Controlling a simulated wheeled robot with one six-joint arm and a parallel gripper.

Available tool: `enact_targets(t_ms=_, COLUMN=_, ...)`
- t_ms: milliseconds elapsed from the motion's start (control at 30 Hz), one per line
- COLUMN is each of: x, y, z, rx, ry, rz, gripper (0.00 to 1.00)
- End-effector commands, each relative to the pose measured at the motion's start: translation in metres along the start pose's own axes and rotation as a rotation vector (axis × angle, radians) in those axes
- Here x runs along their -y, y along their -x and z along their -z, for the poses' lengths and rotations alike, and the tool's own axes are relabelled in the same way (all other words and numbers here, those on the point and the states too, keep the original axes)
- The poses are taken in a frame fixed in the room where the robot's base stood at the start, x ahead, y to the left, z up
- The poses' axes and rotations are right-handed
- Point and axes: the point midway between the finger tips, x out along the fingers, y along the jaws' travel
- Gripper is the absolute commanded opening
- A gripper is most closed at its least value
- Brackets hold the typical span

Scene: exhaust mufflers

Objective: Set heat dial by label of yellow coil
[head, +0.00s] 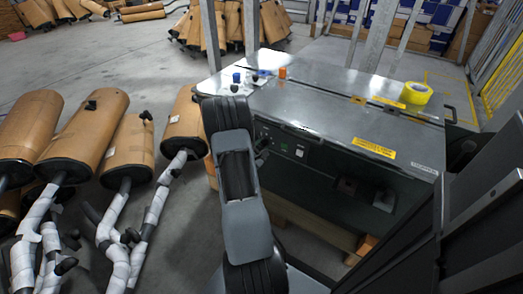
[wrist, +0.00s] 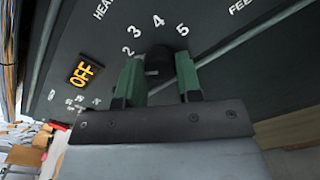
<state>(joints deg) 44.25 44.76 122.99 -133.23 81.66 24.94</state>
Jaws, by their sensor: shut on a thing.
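The dark heat dial (wrist: 158,60) shows in the wrist view, with white numbers 2, 3, 4 and 5 arcing above it. My gripper (wrist: 158,72) has its two green fingers on either side of the dial and is shut on it. A small pale mark shows on the dial's lower left, but I cannot tell which number it points to. The yellow coil (head: 415,93) lies on the machine's top at the right in the head view. I cannot read a label on it. In the head view my arm mostly hides the gripper and dial.

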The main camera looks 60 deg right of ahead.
Motion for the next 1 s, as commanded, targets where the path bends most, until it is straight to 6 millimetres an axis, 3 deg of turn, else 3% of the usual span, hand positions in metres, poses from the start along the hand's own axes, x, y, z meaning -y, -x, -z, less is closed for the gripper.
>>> enact_targets(t_ms=400, x=0.0023, y=0.0014, z=0.0023, rx=-0.004, ry=-0.205, rz=0.002, gripper=0.1)
enact_targets(t_ms=1000, x=0.0023, y=0.0014, z=0.0014, rx=-0.006, ry=-0.244, rz=0.004, gripper=0.1)
